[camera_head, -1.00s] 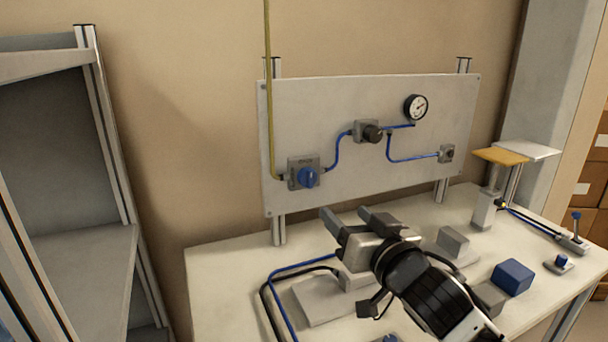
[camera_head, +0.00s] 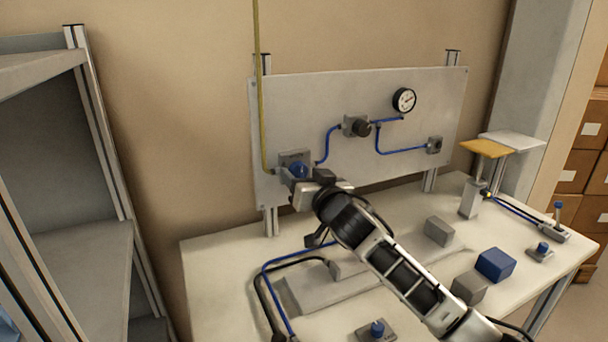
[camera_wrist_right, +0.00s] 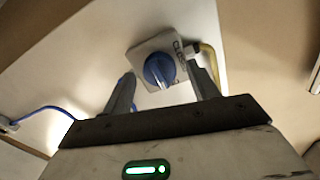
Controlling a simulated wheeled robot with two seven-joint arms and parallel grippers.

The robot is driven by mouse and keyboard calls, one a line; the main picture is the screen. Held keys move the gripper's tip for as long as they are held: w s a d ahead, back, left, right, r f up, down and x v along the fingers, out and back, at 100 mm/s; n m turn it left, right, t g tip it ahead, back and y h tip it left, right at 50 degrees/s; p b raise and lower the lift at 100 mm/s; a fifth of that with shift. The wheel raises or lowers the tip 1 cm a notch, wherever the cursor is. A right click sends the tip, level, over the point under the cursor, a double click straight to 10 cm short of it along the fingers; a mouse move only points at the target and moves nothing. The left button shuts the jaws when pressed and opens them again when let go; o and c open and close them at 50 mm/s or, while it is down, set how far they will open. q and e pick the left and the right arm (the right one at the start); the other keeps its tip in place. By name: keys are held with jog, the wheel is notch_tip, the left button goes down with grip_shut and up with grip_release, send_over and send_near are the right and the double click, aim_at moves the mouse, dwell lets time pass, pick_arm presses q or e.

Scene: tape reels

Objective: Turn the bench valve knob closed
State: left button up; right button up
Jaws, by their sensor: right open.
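The valve knob (camera_head: 299,170) is blue and round with a raised grip bar, on a grey square plate (camera_head: 285,158) at the panel's lower left. In the right wrist view the knob (camera_wrist_right: 159,70) sits ahead, between my open fingers, with the word "CLOSED" partly showing on its plate. My right gripper (camera_head: 306,180) reaches the knob from below and right and partly hides it in the head view. In the right wrist view its fingers (camera_wrist_right: 163,88) are spread on either side of the knob; contact is not visible. My left gripper is not in view.
On the bench (camera_head: 215,265) stand grey blocks, a blue block (camera_head: 495,264) and a small blue-topped button (camera_head: 376,328). A shelf (camera_head: 75,270) stands at left.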

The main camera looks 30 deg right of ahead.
jog(key=c, duration=1)
jog(key=n, duration=0.4)
jog(key=shift+n, duration=0.4)
jog(key=n, duration=0.9)
jog(key=shift+f+n, duration=0.1)
jog(key=shift+n, duration=1.8)
